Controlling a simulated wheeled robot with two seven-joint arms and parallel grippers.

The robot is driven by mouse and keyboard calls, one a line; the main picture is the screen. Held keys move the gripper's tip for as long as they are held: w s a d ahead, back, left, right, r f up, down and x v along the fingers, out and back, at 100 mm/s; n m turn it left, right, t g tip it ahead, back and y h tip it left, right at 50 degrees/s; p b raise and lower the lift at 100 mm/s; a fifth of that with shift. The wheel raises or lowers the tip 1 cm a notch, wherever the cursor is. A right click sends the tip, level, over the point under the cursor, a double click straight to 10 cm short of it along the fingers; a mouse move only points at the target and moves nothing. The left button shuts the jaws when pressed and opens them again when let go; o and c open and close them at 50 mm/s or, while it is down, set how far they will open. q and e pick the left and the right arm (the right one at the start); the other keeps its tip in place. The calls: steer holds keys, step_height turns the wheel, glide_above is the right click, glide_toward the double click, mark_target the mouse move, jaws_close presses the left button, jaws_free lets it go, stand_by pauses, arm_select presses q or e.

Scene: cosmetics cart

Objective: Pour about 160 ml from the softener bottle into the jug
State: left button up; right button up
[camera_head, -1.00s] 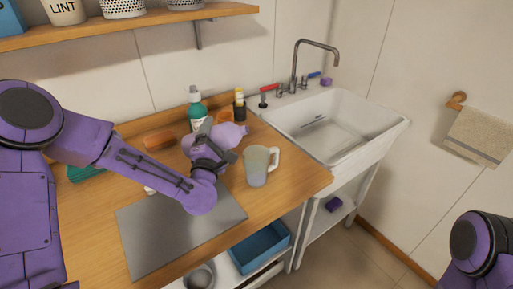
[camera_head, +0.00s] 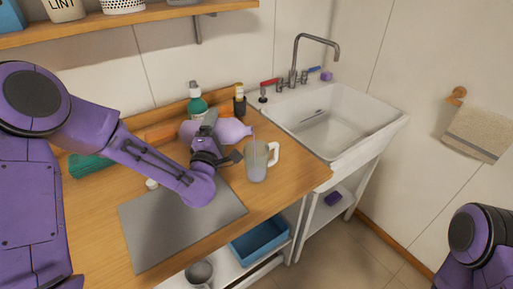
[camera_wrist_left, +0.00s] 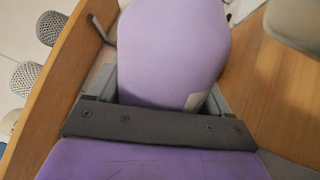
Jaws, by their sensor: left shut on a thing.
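The lilac softener bottle (camera_head: 234,131) lies tipped almost level above the worktop, its mouth pointing right. It fills the middle of the left wrist view (camera_wrist_left: 172,50). My left gripper (camera_head: 219,145) is shut around its body. A thin purple stream runs from the mouth down into the jug (camera_head: 257,163). The jug is clear, stands upright on the worktop with its handle to the right, and holds some lilac liquid; its exact level cannot be read. My right gripper is out of view; only part of that arm shows at the lower right.
A small white cap (camera_head: 152,184) lies by the grey mat (camera_head: 180,228). A green item (camera_head: 88,166) sits at left. The sink (camera_head: 338,128) is right of the worktop.

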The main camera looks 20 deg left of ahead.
arm_select(q)
steer(key=shift+r+m+h+p, duration=0.4)
steer(key=shift+r+m+p, duration=0.15)
steer(key=shift+r+m, duration=0.45)
stand_by(1.0)
steer(key=shift+d+f+m, duration=0.1)
steer(key=shift+d+m, duration=0.1)
steer(key=shift+m, duration=1)
stand_by(1.6)
steer(key=shift+h, duration=0.3)
stand_by(0.3)
